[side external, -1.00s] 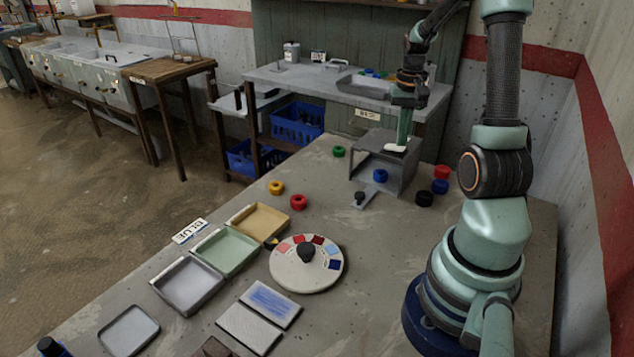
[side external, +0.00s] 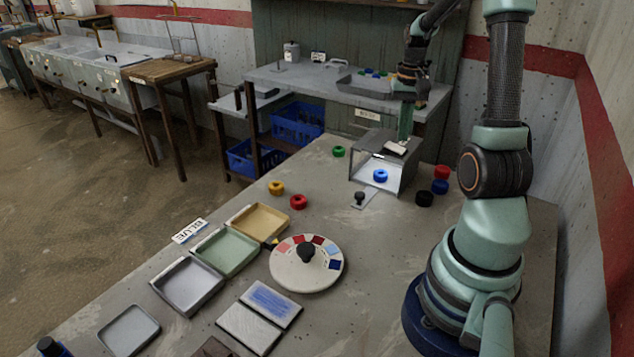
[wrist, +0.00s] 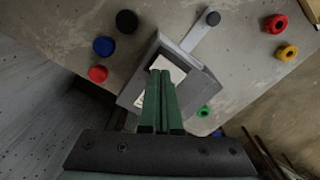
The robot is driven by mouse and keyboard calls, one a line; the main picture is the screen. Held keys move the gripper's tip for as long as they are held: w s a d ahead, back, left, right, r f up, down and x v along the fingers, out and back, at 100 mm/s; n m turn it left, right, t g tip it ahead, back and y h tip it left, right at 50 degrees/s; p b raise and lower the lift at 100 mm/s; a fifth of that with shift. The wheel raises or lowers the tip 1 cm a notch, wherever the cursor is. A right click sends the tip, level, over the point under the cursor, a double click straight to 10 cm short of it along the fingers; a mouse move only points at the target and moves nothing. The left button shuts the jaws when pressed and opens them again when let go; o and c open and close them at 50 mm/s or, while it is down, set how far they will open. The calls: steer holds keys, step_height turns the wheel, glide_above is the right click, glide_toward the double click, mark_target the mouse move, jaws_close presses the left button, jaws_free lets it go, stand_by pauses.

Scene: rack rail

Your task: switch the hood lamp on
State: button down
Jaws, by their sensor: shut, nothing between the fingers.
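The hood (side external: 370,141) is a grey open-fronted box on the table. Its inside is brightly lit, and a blue ring (side external: 380,175) sits in the light. A white rocker switch (side external: 396,149) is on the hood's top, at the right. My gripper (side external: 403,140) is shut and empty, pointing down with its tips at the rocker. In the wrist view the shut fingers (wrist: 161,73) lie over the white rocker (wrist: 175,68) and hide part of it. I cannot tell if they still touch it.
A black-knobbed tab (side external: 361,198) juts from the hood's front. Red, blue and black rings (side external: 425,198) stand to its right, a green ring (side external: 339,151) to its left. Trays (side external: 226,250) and a colour dial (side external: 298,277) occupy the near table.

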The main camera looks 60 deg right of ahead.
mark_target(398, 149)
steer(key=shift+r, duration=2.4)
steer(key=w+a+r+n+t+h, duration=0.1)
steer(key=w+a+r+n, duration=0.15)
steer(key=a, duration=0.45)
steer(key=w+a+r+n+t, duration=0.1)
steer(key=w+a+r+n, duration=0.15)
steer(key=a, duration=0.35)
steer(key=a+n+t+y, duration=0.1)
steer(key=a+n+t, duration=0.2)
steer(key=a, duration=1.5)
steer(key=n, duration=0.4)
steer(key=shift+s+t, duration=0.25)
steer(key=shift+t, duration=0.05)
